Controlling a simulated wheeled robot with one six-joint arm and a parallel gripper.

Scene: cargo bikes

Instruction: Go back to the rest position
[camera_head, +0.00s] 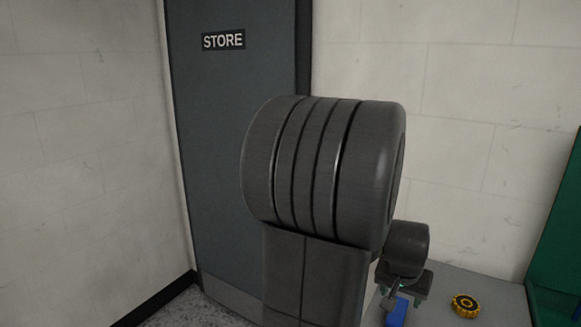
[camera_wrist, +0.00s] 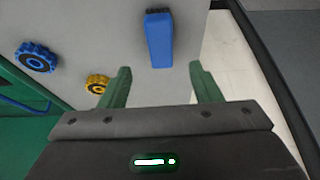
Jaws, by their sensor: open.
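My gripper (camera_wrist: 163,88) shows in the wrist view with its two green fingers spread apart and nothing between them. In the head view my gripper (camera_head: 400,290) is small and partly hidden behind my own arm, above a grey surface. A blue block-like object with a dark end (camera_wrist: 160,40) lies beyond the fingertips in the wrist view; its blue part also shows in the head view (camera_head: 397,313), just below the gripper. I cannot tell the exact gap between them.
A yellow and black toothed wheel (camera_head: 465,304) lies on the grey surface (camera_head: 490,284); it also shows in the wrist view (camera_wrist: 96,83). A blue toothed wheel (camera_wrist: 37,57) lies farther left. A green panel (camera_head: 562,235) stands at the right. A grey STORE door (camera_head: 215,130) is behind.

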